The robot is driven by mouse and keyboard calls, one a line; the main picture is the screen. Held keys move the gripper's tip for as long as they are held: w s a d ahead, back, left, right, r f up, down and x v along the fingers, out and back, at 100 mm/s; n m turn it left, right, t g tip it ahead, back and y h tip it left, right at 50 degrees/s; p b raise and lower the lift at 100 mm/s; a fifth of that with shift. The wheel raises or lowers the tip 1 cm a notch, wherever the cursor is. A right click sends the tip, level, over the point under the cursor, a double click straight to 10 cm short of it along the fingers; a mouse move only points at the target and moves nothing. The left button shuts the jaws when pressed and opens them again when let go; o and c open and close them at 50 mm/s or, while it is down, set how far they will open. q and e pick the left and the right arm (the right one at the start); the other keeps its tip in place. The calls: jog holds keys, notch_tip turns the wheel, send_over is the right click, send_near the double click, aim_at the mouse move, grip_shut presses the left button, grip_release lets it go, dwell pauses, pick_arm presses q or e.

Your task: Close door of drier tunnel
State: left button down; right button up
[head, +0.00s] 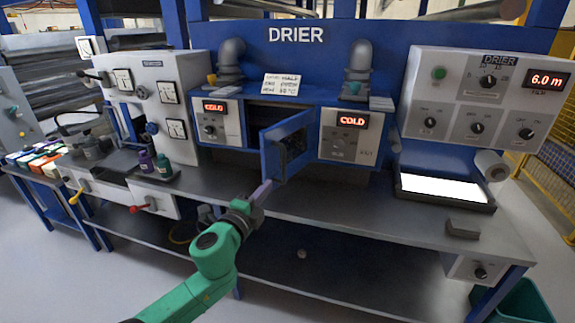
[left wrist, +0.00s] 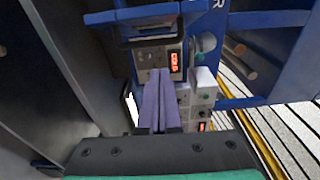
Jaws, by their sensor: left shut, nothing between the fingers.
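The drier tunnel door (head: 287,145) is a blue panel with a dark window, in the middle of the blue DRIER unit in the head view. It stands open, swung outward from the dark tunnel opening. My left gripper (head: 266,187) is just below and left of the door's lower edge, above the bench, with its purple fingers pointing up toward it. In the left wrist view the purple fingers (left wrist: 159,80) are together and empty. A blue-edged part (left wrist: 150,14) is above them there; I cannot tell if it is the door. My right gripper is not in view.
Panels with red COLD displays (head: 351,121) flank the opening. A grey bench (head: 330,206) runs below. It carries a lit tray (head: 488,207) and a dark block (head: 463,229) at right, and purple and green bottles (head: 146,161) at left. The bench in front of the door is clear.

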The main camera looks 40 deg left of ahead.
aim_at(267, 167)
pick_arm(q)
jog(key=x, duration=0.3)
jog(key=p+x, duration=0.1)
jog(key=x, duration=0.4)
jog(key=shift+w+a+p, duration=0.25)
jog(key=shift+a+p, duration=0.15)
jog(key=shift+a, duration=0.1)
jog(key=a, duration=0.1)
jog(key=w+a, duration=0.1)
jog(key=a, duration=0.1)
jog(key=shift+a+f, duration=0.15)
jog(key=shift+f, duration=0.05)
jog(key=shift+s+a+p, duration=0.15)
jog(key=shift+a+p, duration=0.15)
jog(key=shift+a, duration=0.2)
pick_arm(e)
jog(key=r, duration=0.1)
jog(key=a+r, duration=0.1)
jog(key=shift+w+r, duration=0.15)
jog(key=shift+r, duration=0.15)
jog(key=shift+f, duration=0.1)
